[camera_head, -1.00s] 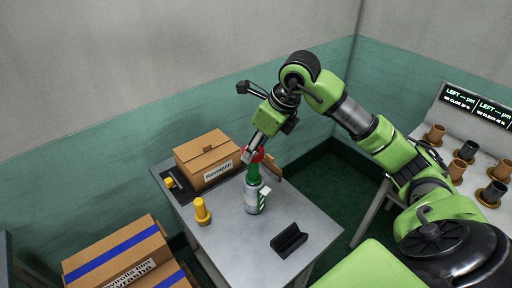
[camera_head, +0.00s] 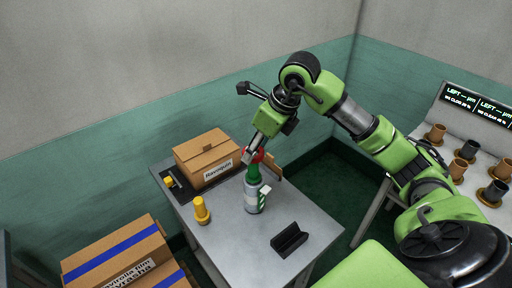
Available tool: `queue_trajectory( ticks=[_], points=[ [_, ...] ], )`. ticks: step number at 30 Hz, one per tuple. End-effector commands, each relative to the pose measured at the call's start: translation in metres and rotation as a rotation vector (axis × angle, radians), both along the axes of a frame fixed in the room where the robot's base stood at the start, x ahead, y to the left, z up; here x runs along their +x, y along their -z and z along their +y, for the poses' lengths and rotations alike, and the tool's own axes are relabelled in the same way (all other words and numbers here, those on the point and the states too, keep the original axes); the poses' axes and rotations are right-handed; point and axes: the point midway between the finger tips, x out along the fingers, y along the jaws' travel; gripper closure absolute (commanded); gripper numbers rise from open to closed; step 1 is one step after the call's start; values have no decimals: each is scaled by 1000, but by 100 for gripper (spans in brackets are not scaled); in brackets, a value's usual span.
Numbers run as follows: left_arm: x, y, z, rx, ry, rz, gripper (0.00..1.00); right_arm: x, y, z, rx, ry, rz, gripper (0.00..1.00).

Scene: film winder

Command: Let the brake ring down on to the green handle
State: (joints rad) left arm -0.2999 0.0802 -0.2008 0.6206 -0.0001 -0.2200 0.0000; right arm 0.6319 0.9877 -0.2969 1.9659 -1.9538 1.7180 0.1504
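The green handle (camera_head: 253,174) stands upright on top of a grey and white cylindrical body (camera_head: 253,199) on the metal table. The red brake ring (camera_head: 257,155) is at the top of the handle, partly hidden by my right gripper (camera_head: 250,153). The gripper reaches down from above, and its fingers are at the ring. They appear closed on it, though the contact is small in the picture. Whether the ring is around the handle or just above it, I cannot tell. My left gripper is not in view.
The grey table (camera_head: 224,228) also holds a cardboard box (camera_head: 207,158), a yellow peg-like piece (camera_head: 201,211) and a black open holder (camera_head: 289,241). A shelf at right carries several brown and black cups (camera_head: 468,149). Boxes with blue tape (camera_head: 117,252) stand at lower left.

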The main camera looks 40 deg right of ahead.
Motion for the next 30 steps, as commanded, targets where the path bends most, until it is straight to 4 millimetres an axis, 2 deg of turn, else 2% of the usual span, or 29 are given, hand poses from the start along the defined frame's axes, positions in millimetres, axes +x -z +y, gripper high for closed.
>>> queue_trajectory(
  ticks=[30],
  points=[
    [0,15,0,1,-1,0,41,0,16,0,0,0,0,74]
  ],
)
